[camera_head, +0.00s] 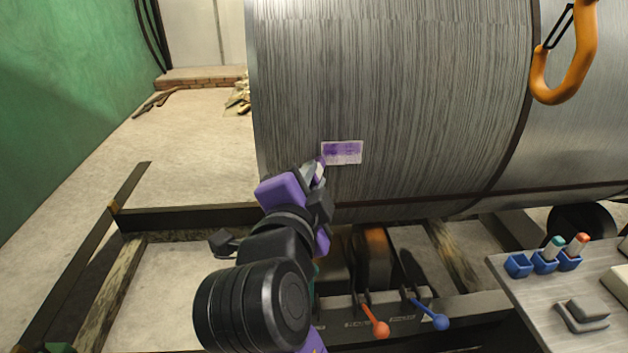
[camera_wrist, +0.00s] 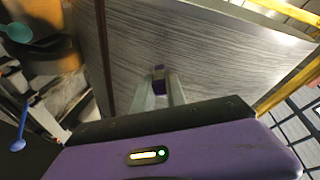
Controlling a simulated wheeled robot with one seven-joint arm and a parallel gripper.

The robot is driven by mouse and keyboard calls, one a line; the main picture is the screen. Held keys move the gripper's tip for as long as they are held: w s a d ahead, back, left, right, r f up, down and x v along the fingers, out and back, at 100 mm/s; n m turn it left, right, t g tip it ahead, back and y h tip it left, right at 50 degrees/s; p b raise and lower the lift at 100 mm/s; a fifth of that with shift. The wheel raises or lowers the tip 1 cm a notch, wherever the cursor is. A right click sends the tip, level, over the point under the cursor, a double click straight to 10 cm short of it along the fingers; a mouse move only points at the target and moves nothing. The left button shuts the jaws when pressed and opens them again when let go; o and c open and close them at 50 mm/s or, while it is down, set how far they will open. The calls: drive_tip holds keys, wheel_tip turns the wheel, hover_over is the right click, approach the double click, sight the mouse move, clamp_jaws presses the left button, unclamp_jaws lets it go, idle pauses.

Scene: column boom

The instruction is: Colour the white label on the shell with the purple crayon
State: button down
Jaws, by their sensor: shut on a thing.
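The white label (camera_head: 342,153) is on the lower left part of the large grey ribbed shell (camera_head: 400,90). Purple colouring covers much of its middle, and pale areas show along its edges. My gripper (camera_head: 317,174) is just left of and below the label, close to the shell. I cannot tell whether the crayon touches the surface. The label cannot be made out in the wrist view.
A grey table (camera_head: 532,305) at right bears several blue holders (camera_head: 518,266), one empty, others with a teal crayon (camera_head: 556,243) and an orange-red one (camera_head: 580,240). An orange hook (camera_head: 572,70) hangs upper right. Red (camera_head: 376,326) and blue (camera_head: 430,316) levers stand below the shell.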

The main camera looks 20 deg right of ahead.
drive_tip(key=s+d+b, duration=0.1)
drive_tip(key=s+d, duration=0.1)
drive_tip(key=d, duration=0.6)
drive_tip(key=shift+s, duration=0.35)
idle(0.4)
drive_tip(key=shift+w+a+b, duration=0.45)
drive_tip(key=shift+a+b, duration=0.05)
drive_tip(key=shift+a, duration=0.85)
drive_tip(key=shift+w+a+b, duration=0.45)
drive_tip(key=shift+a, duration=0.95)
drive_tip(key=shift+w+a+b, duration=0.45)
drive_tip(key=shift+a+b, duration=0.05)
drive_tip(key=shift+a, duration=0.85)
drive_tip(key=s+a+b, duration=0.1)
drive_tip(key=s, duration=0.5)
drive_tip(key=shift+a, duration=0.35)
drive_tip(key=s, duration=0.1)
drive_tip(key=s+a, duration=0.1)
drive_tip(key=shift+s+b, duration=0.35)
drive_tip(key=shift+s, duration=0.05)
drive_tip(key=shift+d, duration=0.1)
